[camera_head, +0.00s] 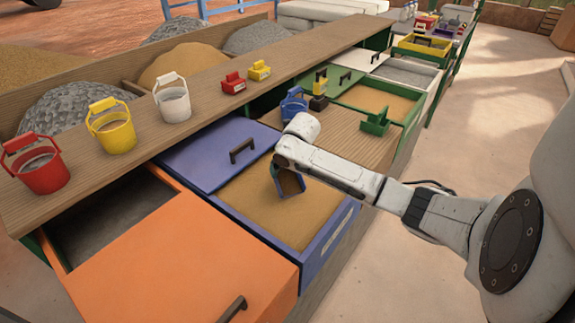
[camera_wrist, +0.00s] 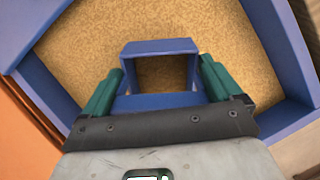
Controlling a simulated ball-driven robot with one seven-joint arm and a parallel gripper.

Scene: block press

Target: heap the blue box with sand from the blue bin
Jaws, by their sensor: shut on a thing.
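The blue bin (camera_head: 333,236) stands open in the head view, full of level tan sand. Its blue lid (camera_head: 205,155) is slid back to the left with a dark handle. My gripper (camera_head: 281,163) reaches down over the sand, shut on the small blue box (camera_head: 297,192), which is tilted. In the wrist view the blue box (camera_wrist: 155,101) sits between the green fingers of my gripper (camera_wrist: 162,72), above or in the sand. Sand colour shows within its rim; I cannot tell how much sand it holds. The bin's walls (camera_wrist: 50,95) surround it.
An orange lid (camera_head: 180,262) covers part of the neighbouring bin. Red (camera_head: 42,172), yellow (camera_head: 112,130) and white (camera_head: 173,102) buckets stand on the wooden shelf. Open floor lies right.

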